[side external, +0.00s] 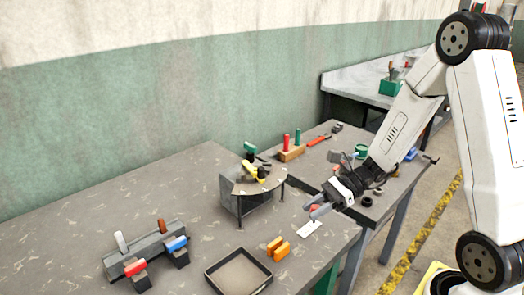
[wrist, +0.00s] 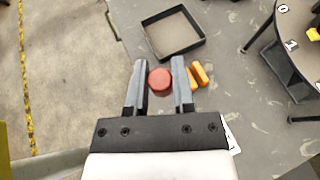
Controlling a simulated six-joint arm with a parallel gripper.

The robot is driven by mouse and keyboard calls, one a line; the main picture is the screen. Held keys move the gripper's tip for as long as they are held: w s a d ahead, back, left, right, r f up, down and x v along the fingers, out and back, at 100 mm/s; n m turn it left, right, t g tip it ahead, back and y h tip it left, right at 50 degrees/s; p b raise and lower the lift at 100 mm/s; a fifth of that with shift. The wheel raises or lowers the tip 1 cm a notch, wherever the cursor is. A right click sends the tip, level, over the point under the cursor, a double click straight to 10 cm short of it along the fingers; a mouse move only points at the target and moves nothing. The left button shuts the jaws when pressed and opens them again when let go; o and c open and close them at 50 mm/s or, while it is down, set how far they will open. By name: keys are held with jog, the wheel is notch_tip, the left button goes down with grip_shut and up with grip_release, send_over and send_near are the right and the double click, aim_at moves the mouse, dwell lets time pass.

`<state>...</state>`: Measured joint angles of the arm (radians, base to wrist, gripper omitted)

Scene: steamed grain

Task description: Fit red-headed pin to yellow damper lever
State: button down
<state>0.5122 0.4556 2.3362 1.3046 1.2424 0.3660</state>
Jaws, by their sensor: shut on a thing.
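My gripper (side external: 318,209) is near the right edge of the near table, above a white card (side external: 310,229). In the wrist view, my gripper (wrist: 159,80) has its fingers on either side of the round red head of the red-headed pin (wrist: 160,79). The red head (side external: 314,208) is small in the side view, and the pin's shank is hidden. The yellow damper lever (side external: 250,170) is on top of a grey curved stand (side external: 236,187), left of my gripper and apart from it. A yellow part of it (wrist: 314,34) shows at the wrist view's right edge.
Two orange blocks (side external: 278,249) stand beside a dark square tray (side external: 211,280), which looks empty. A grey fixture (side external: 150,247) with red and blue handles is at the left. A wooden block (side external: 291,154) with red and green pegs is behind. The table's middle is clear.

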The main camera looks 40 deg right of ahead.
jog(key=w+d+r, duration=0.1)
jog(key=w+r, duration=0.3)
jog(key=w, duration=0.7)
jog(key=w+d+r, duration=0.1)
jog(key=w+r, duration=0.3)
jog(key=w, duration=0.8)
jog(key=shift+w+d+r, duration=0.15)
jog(key=shift+d+r, duration=0.1)
jog(key=shift+d, duration=0.15)
jog(key=shift+f, duration=0.2)
jog(key=shift+f, duration=2.15)
jog(key=shift+f, duration=1.5)
jog(key=shift+r, duration=0.35)
jog(key=shift+f, duration=0.25)
dwell(0.8)
